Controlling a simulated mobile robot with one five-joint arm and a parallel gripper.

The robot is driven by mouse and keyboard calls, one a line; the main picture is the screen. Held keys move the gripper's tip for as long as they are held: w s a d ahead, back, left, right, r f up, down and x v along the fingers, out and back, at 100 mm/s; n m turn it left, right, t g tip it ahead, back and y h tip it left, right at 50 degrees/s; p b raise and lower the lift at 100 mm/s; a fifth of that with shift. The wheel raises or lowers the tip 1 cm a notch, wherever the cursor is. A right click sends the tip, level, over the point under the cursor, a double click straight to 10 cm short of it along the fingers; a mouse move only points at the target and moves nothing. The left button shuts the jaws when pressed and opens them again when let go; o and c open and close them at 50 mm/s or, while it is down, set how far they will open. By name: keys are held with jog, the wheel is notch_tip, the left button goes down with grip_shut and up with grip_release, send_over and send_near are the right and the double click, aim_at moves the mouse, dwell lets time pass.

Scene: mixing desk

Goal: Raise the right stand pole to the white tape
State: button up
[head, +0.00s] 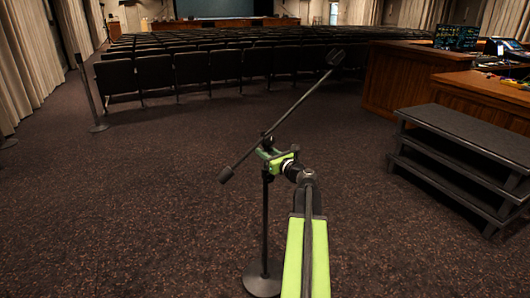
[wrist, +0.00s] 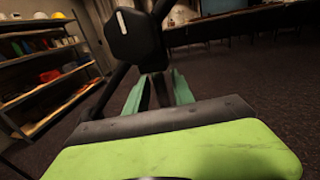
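A black microphone stand stands ahead of me in the head view, with an upright pole (head: 265,215), a round base (head: 262,281) on the carpet and a boom (head: 300,97) tilted up to the right. My green gripper (head: 268,155) is at the top of the pole, just below where the boom crosses. In the wrist view, a black boom joint (wrist: 136,40) with a short white mark is just beyond my gripper (wrist: 160,85). Its fingers lie on either side of a dark part of the stand; whether they press on it is unclear. I cannot make out white tape on the pole.
Another thin dark post (head: 90,92) on a round base stands at the far left. Black steps (head: 460,150) and a wooden desk (head: 405,85) are on the right. Rows of seats (head: 200,70) lie behind. Carpet is clear to the left. Shelves (wrist: 40,60) show in the wrist view.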

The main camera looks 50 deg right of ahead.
grip_shut()
dwell(1.2)
